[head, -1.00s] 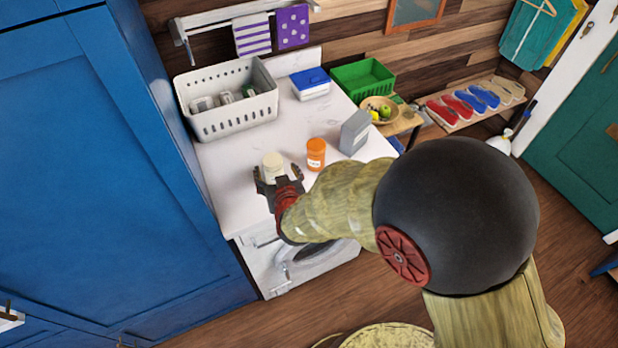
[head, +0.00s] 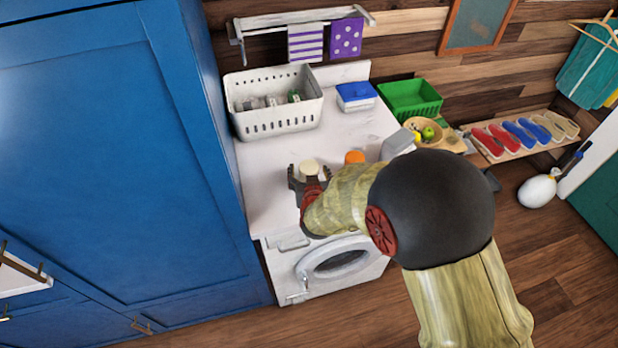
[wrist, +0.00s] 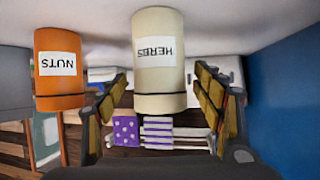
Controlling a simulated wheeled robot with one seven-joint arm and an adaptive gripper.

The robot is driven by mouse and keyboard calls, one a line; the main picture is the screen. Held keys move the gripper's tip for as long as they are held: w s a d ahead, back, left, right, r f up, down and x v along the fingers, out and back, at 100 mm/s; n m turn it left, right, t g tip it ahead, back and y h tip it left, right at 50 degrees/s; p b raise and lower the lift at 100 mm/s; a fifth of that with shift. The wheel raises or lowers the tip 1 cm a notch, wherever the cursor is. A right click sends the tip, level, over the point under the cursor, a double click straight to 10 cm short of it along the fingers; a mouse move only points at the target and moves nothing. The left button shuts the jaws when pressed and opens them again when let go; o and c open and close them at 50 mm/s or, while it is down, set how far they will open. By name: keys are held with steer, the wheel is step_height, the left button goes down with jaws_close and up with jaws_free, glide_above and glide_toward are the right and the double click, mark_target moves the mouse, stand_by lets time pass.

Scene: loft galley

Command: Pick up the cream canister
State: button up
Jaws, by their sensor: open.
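The cream canister (head: 309,168) stands on the white counter (head: 262,160). In the wrist view the cream canister (wrist: 158,60) carries a label reading HERBS and appears upside down, between the two fingers. My gripper (head: 310,180) is open, with its fingers on either side of the canister in the head view. In the wrist view gaps show between my gripper (wrist: 160,112) and the canister on both sides. My arm hides the canister's lower part in the head view.
An orange canister (wrist: 60,70) labelled NUTS stands close beside it, also seen in the head view (head: 355,157). A grey container (head: 398,142) stands further right. A white basket (head: 275,122), a blue-lidded box (head: 356,95) and a green crate (head: 411,100) are behind. A tall blue cabinet (head: 100,150) is at left.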

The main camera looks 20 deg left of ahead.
steer(key=shift+c, duration=0.7)
steer(key=c, duration=1.3)
